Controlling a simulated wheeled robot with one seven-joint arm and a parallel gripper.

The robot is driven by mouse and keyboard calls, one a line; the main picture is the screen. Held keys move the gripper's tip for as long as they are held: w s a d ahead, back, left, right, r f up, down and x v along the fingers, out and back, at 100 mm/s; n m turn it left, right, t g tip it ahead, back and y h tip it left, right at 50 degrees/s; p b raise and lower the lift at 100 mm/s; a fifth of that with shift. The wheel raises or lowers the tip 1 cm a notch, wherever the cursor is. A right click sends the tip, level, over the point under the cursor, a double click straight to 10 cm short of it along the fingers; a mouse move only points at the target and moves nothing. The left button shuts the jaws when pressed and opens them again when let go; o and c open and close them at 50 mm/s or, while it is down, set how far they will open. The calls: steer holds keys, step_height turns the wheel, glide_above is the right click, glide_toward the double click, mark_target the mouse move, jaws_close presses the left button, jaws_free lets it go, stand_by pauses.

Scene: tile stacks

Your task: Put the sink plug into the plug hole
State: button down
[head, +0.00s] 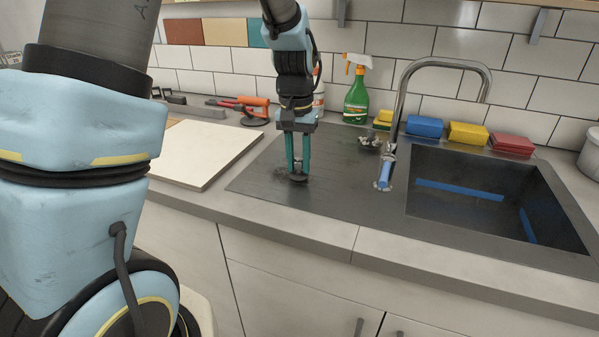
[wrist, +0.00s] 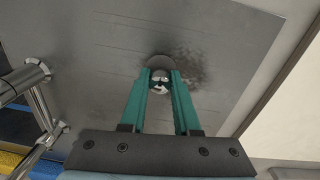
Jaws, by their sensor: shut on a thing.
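The sink plug is a small dark disc (head: 298,178) under my fingertips in the head view. In the wrist view its shiny metal knob (wrist: 160,82) sits between the fingertips, with the grey disc beyond it. My gripper (head: 298,172), with teal fingers, points down over the drainboard and is shut on the plug; it also shows in the wrist view (wrist: 161,76). The plug is at or just above the drainboard; I cannot tell if it touches. The sink basin (head: 480,170) is to the right, with blue strips inside. The plug hole does not show.
The chrome tap (head: 402,95) stands between gripper and basin. A green spray bottle (head: 356,100), blue (head: 424,126), yellow (head: 467,134) and red (head: 512,144) sponges line the back. A pale board (head: 205,152) lies left. The drainboard (head: 335,185) has free room.

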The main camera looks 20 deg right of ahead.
mark_target(299, 159)
stand_by(0.3)
steer(key=shift+r+p, duration=2.1)
steer(key=shift+r, duration=0.4)
